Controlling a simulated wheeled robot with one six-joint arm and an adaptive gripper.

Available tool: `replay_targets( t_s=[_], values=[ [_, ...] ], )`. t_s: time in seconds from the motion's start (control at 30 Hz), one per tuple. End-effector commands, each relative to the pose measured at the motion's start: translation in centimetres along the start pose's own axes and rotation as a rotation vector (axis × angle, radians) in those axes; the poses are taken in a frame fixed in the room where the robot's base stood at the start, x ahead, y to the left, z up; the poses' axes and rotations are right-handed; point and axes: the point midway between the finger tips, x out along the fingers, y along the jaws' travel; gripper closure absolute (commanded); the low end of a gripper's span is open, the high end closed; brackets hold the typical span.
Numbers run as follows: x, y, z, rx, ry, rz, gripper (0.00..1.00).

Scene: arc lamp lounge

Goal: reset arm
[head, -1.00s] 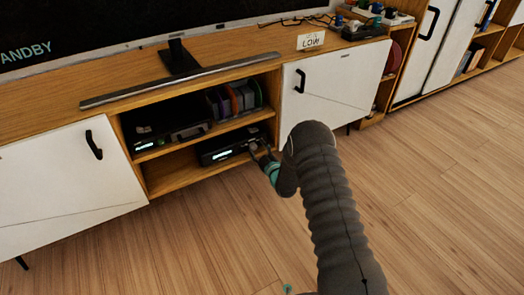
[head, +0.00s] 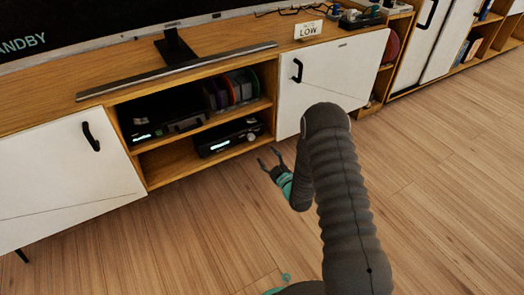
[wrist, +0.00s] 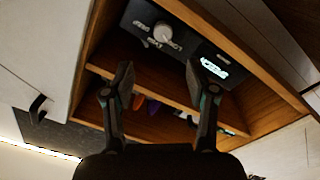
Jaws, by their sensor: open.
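My gripper (head: 270,160) is open and empty in the head view, in front of the TV cabinet's open middle bay. In the wrist view my gripper (wrist: 160,85) shows two dark fingers spread apart with nothing between them. A black device (head: 228,137) with a knob and a lit display sits on the bay's lower shelf, apart from the fingers. The same device (wrist: 172,40) shows upside down in the wrist view, beyond the fingertips.
The wooden TV cabinet (head: 205,62) has a white left door (head: 60,175) and a white right door (head: 335,85), both with black handles. The wood floor (head: 200,240) in front is clear.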

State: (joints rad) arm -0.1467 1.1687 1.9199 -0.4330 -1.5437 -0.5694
Motion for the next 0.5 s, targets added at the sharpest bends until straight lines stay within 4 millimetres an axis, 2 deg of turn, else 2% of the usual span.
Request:
replay_targets(
  t_s=[0.13,0.5],
  values=[
    [-0.94,0.00,-0.02,0.000,0.000,-0.001,0.43],
    [-1.08,0.02,-0.04,0.000,0.001,0.000,0.43]
  ],
)
